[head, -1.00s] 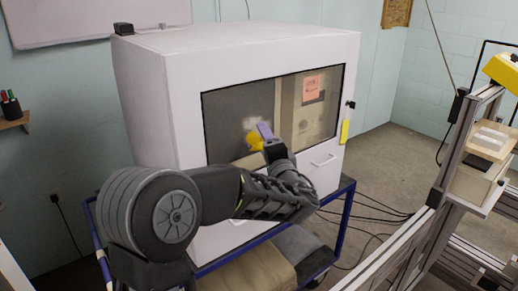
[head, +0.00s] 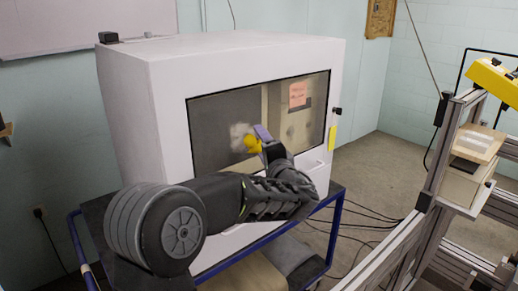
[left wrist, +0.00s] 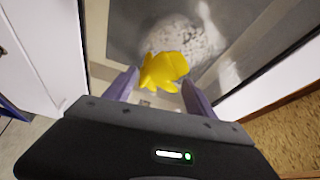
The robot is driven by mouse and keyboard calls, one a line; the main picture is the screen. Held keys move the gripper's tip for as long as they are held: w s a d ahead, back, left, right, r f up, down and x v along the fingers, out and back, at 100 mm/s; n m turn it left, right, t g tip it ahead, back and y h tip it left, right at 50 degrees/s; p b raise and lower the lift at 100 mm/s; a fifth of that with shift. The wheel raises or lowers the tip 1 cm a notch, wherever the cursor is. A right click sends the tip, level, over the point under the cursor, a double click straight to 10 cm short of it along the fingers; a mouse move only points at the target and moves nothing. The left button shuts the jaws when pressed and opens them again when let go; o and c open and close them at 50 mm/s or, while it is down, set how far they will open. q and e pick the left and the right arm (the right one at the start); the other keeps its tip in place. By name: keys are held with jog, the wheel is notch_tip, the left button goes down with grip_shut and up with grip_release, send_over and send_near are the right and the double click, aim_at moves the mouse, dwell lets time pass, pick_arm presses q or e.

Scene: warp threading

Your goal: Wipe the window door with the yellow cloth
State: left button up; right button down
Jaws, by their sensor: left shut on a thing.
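The window door (head: 222,110) is a dark glass pane in the front of a large white cabinet. A pale whitish smudge (head: 238,132) marks the glass, and it also shows in the left wrist view (left wrist: 172,36). My left gripper (head: 260,143) is shut on the yellow cloth (head: 252,144) in front of the glass beside the smudge. In the left wrist view the crumpled cloth (left wrist: 163,71) sits between the two purple fingertips, just below the smudge. I cannot tell whether the cloth touches the glass. My right gripper is not in view.
The white cabinet (head: 125,100) stands on a cart with a blue frame (head: 335,225). A door handle (head: 312,169) is below the window at right. An aluminium frame (head: 425,205) stands at the right. Cables lie on the floor.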

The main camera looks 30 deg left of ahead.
pick_arm(q)
jog(key=shift+w+d+f+b, duration=0.1)
jog(key=shift+w+d+b, duration=0.15)
jog(key=shift+w+b, duration=0.5)
jog(key=shift+w+d, duration=0.15)
jog(key=shift+w, duration=0.75)
jog(key=shift+d+b, duration=0.1)
jog(key=shift+b, duration=0.6)
